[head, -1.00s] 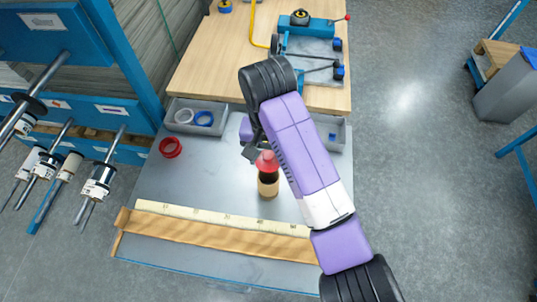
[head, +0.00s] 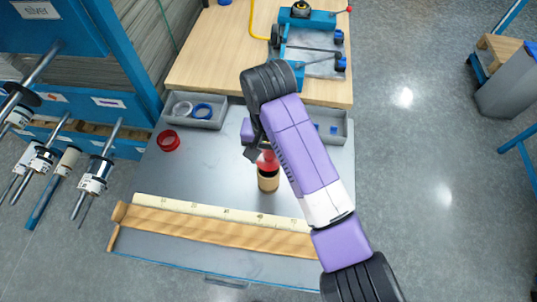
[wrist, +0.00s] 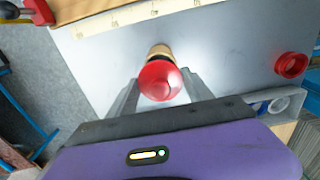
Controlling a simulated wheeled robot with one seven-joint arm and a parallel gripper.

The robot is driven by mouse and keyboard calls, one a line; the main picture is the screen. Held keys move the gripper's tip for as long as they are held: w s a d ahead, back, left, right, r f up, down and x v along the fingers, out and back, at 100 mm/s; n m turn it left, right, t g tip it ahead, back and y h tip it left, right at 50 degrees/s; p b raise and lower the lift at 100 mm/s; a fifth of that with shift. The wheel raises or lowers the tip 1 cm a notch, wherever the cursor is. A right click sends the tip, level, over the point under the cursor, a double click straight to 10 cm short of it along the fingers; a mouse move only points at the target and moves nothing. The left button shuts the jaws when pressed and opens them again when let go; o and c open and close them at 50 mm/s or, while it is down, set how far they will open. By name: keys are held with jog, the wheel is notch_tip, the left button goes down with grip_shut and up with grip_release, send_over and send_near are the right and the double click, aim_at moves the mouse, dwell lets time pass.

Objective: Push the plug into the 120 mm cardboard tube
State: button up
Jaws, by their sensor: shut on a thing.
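The red plug (head: 267,160) has a rounded red top and is held upright in my gripper (head: 257,150), partly hidden by it in the head view. It also shows in the wrist view (wrist: 160,82) between the two grey fingers of my gripper (wrist: 161,92). The short brown cardboard tube (head: 268,183) stands upright on the grey table directly below the plug. A dark band shows between the red top and the tube's rim. I cannot tell how far the plug is inside. In the wrist view the tube (wrist: 160,51) shows just behind the plug.
A red ring (head: 168,141) lies at left, near a grey bin (head: 205,120) with rings. Bare table surrounds the tube. Rolls on rods (head: 92,178) stand at left.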

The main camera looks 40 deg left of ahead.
jog(key=shift+f+b, duration=1.8)
jog(key=shift+b, duration=0.15)
jog(key=shift+s+d+f, duration=0.15)
jog(key=shift+s+f, duration=0.1)
jog(key=shift+f, duration=0.5)
jog(key=o, duration=1.4)
jog(key=shift+w+r, duration=0.1)
jog(key=shift+r, duration=0.35)
jog(key=r+p, duration=0.1)
jog(key=r, duration=0.3)
jog(key=r+p, duration=0.1)
jog(key=r, duration=0.4)
jog(key=shift+w+a+p, duration=0.15)
jog(key=shift+a+p, duration=0.05)
jog(key=shift+p, duration=0.15)
jog(key=shift+f, duration=0.1)
